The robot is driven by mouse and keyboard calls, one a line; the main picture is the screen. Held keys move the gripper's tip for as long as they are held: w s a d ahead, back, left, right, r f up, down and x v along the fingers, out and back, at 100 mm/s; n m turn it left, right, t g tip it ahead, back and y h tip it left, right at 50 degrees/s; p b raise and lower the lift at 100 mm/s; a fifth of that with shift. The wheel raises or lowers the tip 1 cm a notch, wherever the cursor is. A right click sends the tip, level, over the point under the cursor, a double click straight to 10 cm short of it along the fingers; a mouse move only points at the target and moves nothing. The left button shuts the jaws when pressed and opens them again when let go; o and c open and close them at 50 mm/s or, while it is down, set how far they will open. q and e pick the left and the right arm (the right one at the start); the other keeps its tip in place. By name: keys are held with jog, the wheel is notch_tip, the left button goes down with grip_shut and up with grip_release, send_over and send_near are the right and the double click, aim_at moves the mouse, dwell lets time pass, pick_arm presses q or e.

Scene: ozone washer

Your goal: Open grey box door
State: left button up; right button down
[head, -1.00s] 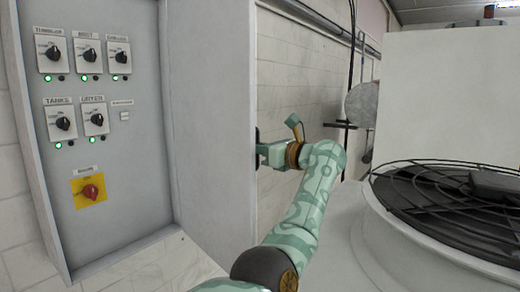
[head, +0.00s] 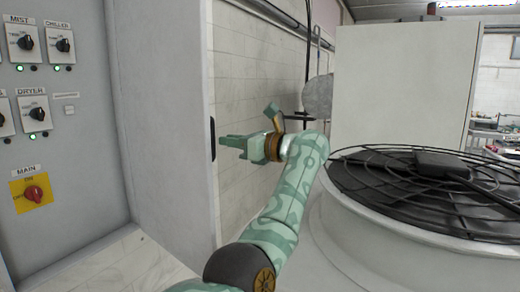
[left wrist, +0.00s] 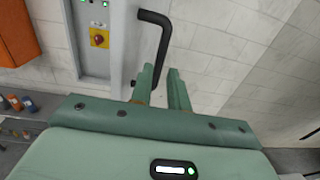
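My right gripper is out of view.
A large white round machine with a black fan grille (head: 425,185) stands at the right, with a tall white panel (head: 400,90) behind it. A tiled wall (head: 255,90) runs behind my arm. An orange object (left wrist: 15,35) shows in the left wrist view.

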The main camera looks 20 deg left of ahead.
pick_arm(q)
jog(key=s+d, duration=0.1)
jog(key=d, duration=0.8)
jog(key=shift+d+b, duration=0.3)
jog(key=shift+d, duration=0.1)
jog(key=shift+s, duration=0.1)
grip_shut()
